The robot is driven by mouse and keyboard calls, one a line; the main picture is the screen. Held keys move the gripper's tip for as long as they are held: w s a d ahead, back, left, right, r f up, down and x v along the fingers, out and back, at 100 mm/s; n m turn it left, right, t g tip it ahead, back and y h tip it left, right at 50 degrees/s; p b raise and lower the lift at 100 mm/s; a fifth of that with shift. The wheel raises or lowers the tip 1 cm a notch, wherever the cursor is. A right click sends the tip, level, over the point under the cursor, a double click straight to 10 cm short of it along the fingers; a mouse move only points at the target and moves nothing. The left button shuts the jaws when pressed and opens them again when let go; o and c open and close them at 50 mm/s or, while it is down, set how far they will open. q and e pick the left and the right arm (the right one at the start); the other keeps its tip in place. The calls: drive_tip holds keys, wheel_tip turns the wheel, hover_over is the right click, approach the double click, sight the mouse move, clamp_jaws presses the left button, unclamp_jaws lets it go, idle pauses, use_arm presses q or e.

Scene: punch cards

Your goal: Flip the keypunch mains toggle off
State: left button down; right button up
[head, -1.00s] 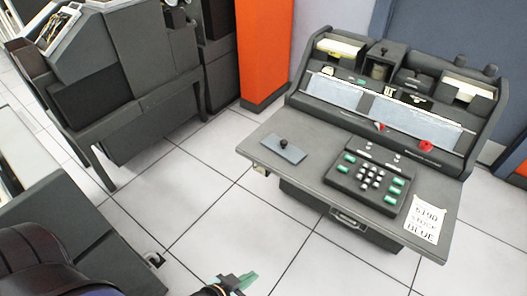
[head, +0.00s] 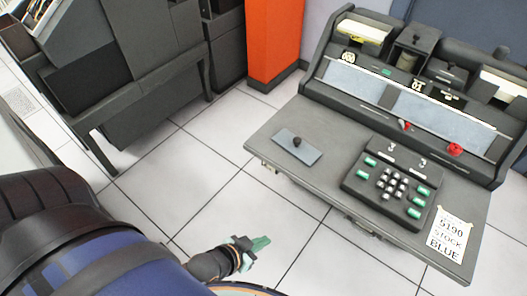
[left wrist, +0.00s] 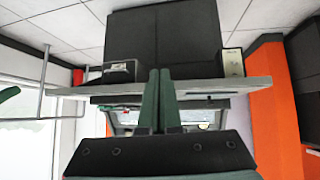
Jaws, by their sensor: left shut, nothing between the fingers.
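The keypunch (head: 275,125) is a grey desk machine at the right of the head view. A small pale fitting (head: 268,164) hangs under its left front edge; I cannot tell if this is the mains toggle. In the left wrist view, a pale box (left wrist: 232,62) and a dark box (left wrist: 120,71) sit against the desk edge (left wrist: 200,88). My left gripper (head: 264,243) is in front of and below the desk, apart from it. Its two green fingers are shut and empty, and also show in the left wrist view (left wrist: 160,100). My right gripper is out of view.
The keyboard (head: 392,185) has green and white keys. A grey plate with a black knob (head: 297,146) and a paper note (head: 449,235) lie on the desk. An orange column (head: 275,40) and dark machine (head: 130,60) stand behind. Tiled floor (head: 215,195) is clear between.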

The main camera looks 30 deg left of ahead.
use_arm(q)
drive_tip(key=w+a+f+t+b, duration=0.3)
drive_tip(key=w+a+f+b, duration=0.55)
drive_tip(key=b, duration=0.55)
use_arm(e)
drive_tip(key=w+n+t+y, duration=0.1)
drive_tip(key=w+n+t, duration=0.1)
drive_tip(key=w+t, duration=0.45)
use_arm(q)
drive_tip(key=w+a+m+t+b, duration=0.1)
drive_tip(key=w+a+t+b, duration=0.3)
drive_tip(key=w+a+b, duration=0.4)
drive_tip(key=shift+w+a+r+b, duration=0.15)
drive_tip(key=shift+a+r+b, duration=0.2)
drive_tip(key=shift+a+b, duration=1.05)
use_arm(e)
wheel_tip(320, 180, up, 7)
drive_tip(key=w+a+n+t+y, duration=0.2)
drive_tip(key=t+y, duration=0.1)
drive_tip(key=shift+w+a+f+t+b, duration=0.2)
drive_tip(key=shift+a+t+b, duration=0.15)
drive_tip(key=shift+b, duration=0.05)
use_arm(q)
drive_tip(key=shift+d, duration=0.45)
